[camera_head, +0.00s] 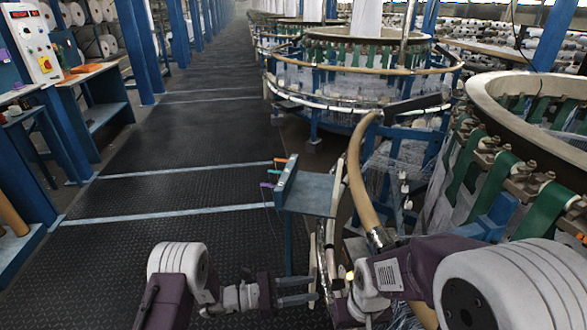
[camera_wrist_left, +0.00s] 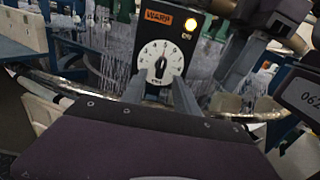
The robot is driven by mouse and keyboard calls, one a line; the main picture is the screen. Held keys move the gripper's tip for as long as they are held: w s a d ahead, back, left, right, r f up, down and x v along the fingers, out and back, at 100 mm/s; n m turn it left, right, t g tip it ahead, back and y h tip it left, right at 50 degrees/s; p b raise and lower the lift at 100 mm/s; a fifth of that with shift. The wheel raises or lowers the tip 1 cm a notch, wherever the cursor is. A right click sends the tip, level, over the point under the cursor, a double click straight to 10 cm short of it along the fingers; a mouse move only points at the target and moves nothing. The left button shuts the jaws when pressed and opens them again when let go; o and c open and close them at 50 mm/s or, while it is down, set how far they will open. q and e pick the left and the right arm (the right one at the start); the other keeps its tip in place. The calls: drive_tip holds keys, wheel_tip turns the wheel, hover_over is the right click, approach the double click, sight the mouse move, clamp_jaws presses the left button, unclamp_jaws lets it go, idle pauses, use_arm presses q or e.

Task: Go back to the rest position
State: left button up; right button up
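My left gripper (camera_head: 298,290) reaches in from the lower left of the head view. Its two fingers are apart with nothing between them, beside the loom's frame.
The circular loom (camera_head: 535,120) with green straps fills the right side, close to my right arm. A small blue-grey stand (camera_head: 310,194) stands just ahead of my left gripper. A workbench (camera_head: 88,72) is at the left. The dark floor aisle (camera_head: 190,135) is clear.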

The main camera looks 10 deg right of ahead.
use_arm(q)
wheel_tip(320, 180, up, 12)
drive_tip(key=a+m+g, duration=0.1)
drive_tip(key=m+g, duration=0.1)
drive_tip(key=m, duration=0.2)
drive_tip(key=s+a+m+g+y, duration=0.2)
drive_tip(key=s+a+m+y, duration=0.3)
drive_tip(key=s, duration=0.5)
drive_tip(key=s+a+f+m+t+y, duration=0.1)
drive_tip(key=s+a+f+m+y, duration=0.2)
drive_tip(key=a, duration=0.4)
drive_tip(key=s+a+f+m+t+y, duration=0.1)
drive_tip(key=a+f+m+y, duration=0.15)
drive_tip(key=a+y, duration=0.3)
drive_tip(key=s+a+f+m+t+y, duration=0.1)
drive_tip(key=s+a+f+m+y, duration=0.1)
drive_tip(key=a+f+y, duration=0.35)
drive_tip(key=w+a+r+m+t+h+p, duration=0.1)
drive_tip(key=w+a+r+p, duration=0.1)
drive_tip(key=r+p, duration=1.2)
wheel_tip(320, 180, up, 2)
drive_tip(key=shift+w+a+r+m+t+p, duration=0.15)
drive_tip(key=shift+w+a+m+t+p, duration=0.2)
drive_tip(key=shift+a, duration=0.25)
